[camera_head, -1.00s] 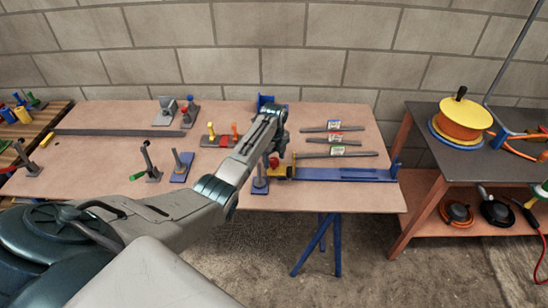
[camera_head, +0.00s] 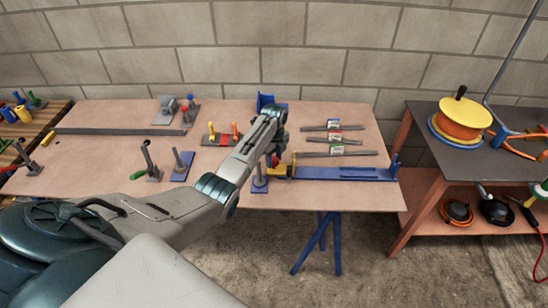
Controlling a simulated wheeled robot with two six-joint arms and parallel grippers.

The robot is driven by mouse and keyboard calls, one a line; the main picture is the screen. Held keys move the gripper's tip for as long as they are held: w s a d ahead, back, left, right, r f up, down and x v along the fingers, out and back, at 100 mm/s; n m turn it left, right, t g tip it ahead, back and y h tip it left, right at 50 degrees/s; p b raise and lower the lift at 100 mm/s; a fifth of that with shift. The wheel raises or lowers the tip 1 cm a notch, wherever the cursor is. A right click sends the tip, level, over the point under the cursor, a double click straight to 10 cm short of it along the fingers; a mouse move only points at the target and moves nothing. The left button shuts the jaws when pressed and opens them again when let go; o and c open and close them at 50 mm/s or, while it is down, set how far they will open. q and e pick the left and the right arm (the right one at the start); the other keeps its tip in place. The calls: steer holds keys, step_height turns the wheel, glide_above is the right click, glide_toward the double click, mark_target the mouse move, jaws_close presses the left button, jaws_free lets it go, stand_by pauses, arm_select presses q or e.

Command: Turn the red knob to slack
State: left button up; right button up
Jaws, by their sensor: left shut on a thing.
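My left gripper (camera_head: 273,157) is over the left end of the long blue fixture (camera_head: 345,174), pointing down, with its arm reaching in from the lower left. It is shut on the red knob there; the jaws and wrist now hide most or all of the knob. A yellow block (camera_head: 277,171) sits just below the gripper, at the fixture's left end. A grey post on a blue base (camera_head: 260,184) stands just left of it. My right gripper is out of view.
Three dark bars with labels (camera_head: 338,154) lie behind the fixture. A plate with yellow and orange pegs (camera_head: 222,137) stands left of my wrist. Grey posts (camera_head: 152,165) stand further left. A side table with an orange reel (camera_head: 463,118) is at the right.

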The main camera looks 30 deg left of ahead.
arm_select(q)
steer(key=n+p, duration=0.2)
steer(key=n, duration=0.3)
steer(key=shift+r, duration=0.15)
steer(key=n+p, duration=0.2)
steer(key=n, duration=0.2)
steer(key=n+p, duration=0.1)
steer(key=n, duration=0.3)
steer(key=shift+n, duration=0.4)
steer(key=shift+n+p, duration=0.5)
steer(key=shift+n, duration=1.2)
steer(key=o, duration=1)
